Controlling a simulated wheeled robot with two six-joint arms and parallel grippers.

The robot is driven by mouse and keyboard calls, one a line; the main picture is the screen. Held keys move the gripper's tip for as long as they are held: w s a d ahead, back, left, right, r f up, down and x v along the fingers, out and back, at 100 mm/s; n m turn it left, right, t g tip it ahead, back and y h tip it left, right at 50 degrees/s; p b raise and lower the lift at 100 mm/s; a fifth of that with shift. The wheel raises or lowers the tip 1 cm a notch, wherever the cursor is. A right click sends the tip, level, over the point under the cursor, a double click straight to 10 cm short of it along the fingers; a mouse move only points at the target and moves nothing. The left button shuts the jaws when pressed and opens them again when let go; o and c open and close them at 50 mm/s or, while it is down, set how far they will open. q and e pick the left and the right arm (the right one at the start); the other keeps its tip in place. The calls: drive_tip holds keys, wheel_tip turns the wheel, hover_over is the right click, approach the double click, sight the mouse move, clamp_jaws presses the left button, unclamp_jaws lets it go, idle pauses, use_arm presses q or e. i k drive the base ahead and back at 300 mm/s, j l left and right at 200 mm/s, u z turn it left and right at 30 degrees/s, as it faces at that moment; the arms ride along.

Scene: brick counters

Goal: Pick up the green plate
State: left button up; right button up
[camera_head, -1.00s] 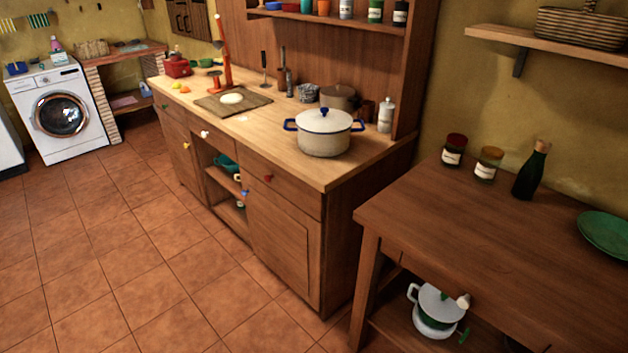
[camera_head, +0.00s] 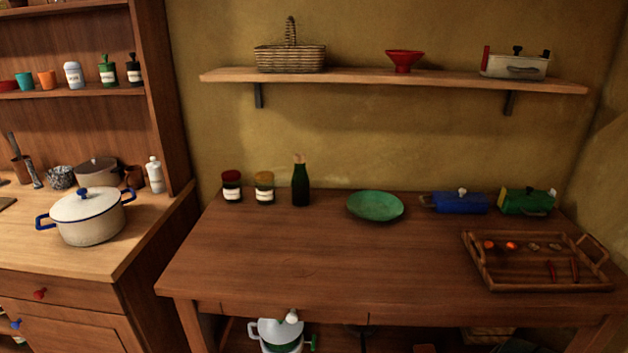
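The green plate (camera_head: 375,206) is round and shallow. It lies near the back of the dark wooden table (camera_head: 300,260), right of a dark green bottle and left of a blue lidded dish. Nothing covers it and nothing is on it. Neither of my grippers shows in the head view.
Two labelled jars (camera_head: 264,188) and the bottle (camera_head: 300,184) stand left of the plate. The blue dish (camera_head: 460,202), a green dish (camera_head: 526,201) and a wooden tray (camera_head: 540,287) are on the right. A wall shelf (camera_head: 400,78) hangs above. The table's front middle is clear.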

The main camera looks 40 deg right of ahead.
sight(375, 205)
drive_tip(key=z, duration=1.7)
drive_tip(key=i+l, duration=0.15)
drive_tip(key=l, duration=0.3)
drive_tip(key=i+l+u, duration=0.1)
drive_tip(key=l, duration=0.3)
drive_tip(key=i+l, duration=0.1)
drive_tip(key=l, duration=0.35)
drive_tip(key=i+l+u, duration=0.1)
drive_tip(key=l, duration=0.35)
